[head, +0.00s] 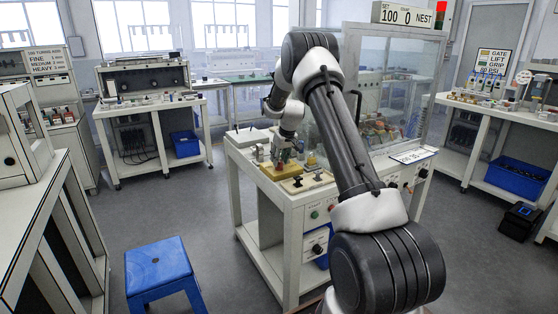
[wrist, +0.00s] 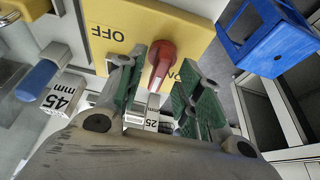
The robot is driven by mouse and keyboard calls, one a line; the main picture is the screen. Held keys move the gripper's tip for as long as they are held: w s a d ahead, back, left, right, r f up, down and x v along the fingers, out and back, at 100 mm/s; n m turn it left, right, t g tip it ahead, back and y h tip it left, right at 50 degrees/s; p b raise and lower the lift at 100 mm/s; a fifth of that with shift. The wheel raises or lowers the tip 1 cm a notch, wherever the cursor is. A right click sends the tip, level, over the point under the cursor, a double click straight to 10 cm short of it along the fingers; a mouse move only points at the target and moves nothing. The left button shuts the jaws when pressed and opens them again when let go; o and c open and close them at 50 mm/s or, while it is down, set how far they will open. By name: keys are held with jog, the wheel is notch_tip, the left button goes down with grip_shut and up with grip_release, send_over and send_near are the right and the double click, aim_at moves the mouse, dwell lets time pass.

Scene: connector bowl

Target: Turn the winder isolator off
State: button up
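The winder isolator is a yellow plate (wrist: 108,14) with a red rotary handle (wrist: 161,62), large in the wrist view. Its OFF label reads upside down to the left of the handle. An ON label is partly hidden below right of the handle. The handle's free end points down in the picture, towards my gripper (wrist: 160,80). My green-padded fingers are spread, one on each side of the handle, with gaps visible; contact cannot be made out. In the head view the yellow plate (head: 279,173) lies on the bench's front left, with my gripper (head: 285,160) above it.
A block marked 45 mm (wrist: 62,90) and one marked 25 mm (wrist: 152,118) stand close to my fingers. A blue stool (head: 159,268) stands on the floor left of the bench (head: 298,206). A clear guard (head: 390,85) rises behind.

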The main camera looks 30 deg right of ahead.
jog(key=shift+w+f, duration=0.2)
jog(key=shift+f, duration=0.15)
grip_shut()
